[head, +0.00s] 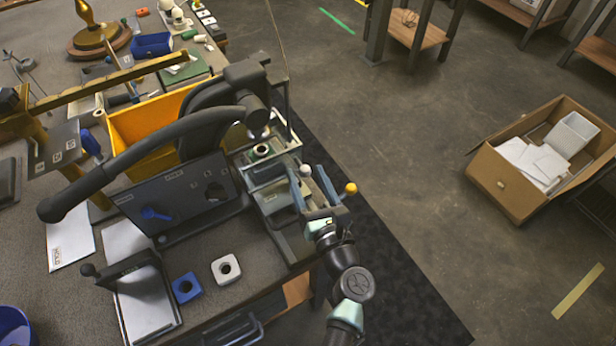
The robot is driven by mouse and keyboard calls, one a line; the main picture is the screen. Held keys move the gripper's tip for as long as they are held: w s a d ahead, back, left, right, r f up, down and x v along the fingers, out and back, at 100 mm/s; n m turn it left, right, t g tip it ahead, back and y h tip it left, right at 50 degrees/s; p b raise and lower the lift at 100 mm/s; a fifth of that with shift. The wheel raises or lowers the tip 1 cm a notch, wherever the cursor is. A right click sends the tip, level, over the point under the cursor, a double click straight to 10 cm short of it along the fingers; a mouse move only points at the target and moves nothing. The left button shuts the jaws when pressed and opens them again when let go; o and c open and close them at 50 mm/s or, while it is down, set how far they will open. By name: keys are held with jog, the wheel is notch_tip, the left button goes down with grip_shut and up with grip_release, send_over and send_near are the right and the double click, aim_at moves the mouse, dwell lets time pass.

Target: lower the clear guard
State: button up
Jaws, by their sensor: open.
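The clear guard (268,172) appears as a see-through panel with pale edges at the right side of the dark press-like machine (178,192). Its exact outline and tilt are hard to make out. My gripper (308,178) is at the machine's right side, at the bench edge, with its two blue-grey fingers apart. A small white ball knob (305,170) shows between or just behind the fingertips; I cannot tell whether they touch it. A yellow ball knob (351,188) stands just right of the fingers. My gripper partly hides the fixture below.
The machine's long black lever (120,170) reaches left over the bench. A yellow bin (150,125) stands behind it. A blue block (186,288) and a white block (226,269) lie in front. A cardboard box (520,190) sits on open floor at right.

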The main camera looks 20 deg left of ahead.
jog(key=v, duration=1.3)
